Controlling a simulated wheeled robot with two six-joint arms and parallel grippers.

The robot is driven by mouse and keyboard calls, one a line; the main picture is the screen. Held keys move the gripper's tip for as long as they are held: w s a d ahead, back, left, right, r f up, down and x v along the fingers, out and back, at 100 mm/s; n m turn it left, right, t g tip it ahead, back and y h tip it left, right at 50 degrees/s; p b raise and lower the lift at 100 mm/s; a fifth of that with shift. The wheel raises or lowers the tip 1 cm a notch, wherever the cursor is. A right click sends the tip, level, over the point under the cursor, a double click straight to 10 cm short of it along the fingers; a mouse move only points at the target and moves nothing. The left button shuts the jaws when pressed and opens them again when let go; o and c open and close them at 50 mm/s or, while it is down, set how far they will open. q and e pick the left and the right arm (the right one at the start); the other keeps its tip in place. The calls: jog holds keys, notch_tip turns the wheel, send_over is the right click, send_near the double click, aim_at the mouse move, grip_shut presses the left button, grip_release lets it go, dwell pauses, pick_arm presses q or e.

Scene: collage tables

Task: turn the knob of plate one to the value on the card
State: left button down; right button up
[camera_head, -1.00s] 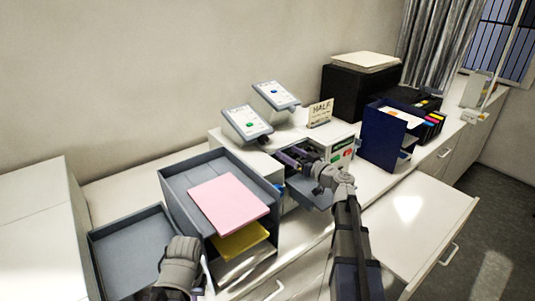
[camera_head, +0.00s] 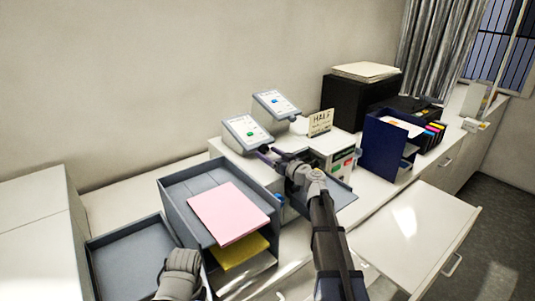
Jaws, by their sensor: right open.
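Two tilted white plates in grey frames stand on the white cabinet: a front-left one (camera_head: 240,126) with a green knob (camera_head: 250,132), and a back one (camera_head: 270,99) with a blue knob (camera_head: 275,101). Their lettering is too small to tell which is plate one. The card (camera_head: 320,122) reading "HALF" stands upright to their right; its smaller line is unreadable. My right gripper (camera_head: 268,152) is open and empty, just below and to the right of the front-left plate, apart from its knob. My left gripper (camera_head: 180,268) is low at the left; its fingers are hidden.
A grey letter tray (camera_head: 180,178) with pink and yellow paper stands left of my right arm. An empty grey tray (camera_head: 125,255) lies further left. A blue organizer (camera_head: 372,142) and a black printer (camera_head: 350,100) stand at the right. An open drawer (camera_head: 425,215) juts out at front right.

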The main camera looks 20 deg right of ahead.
jog(key=shift+w+a, duration=0.15)
jog(key=shift+w, duration=0.3)
grip_shut()
dwell(0.3)
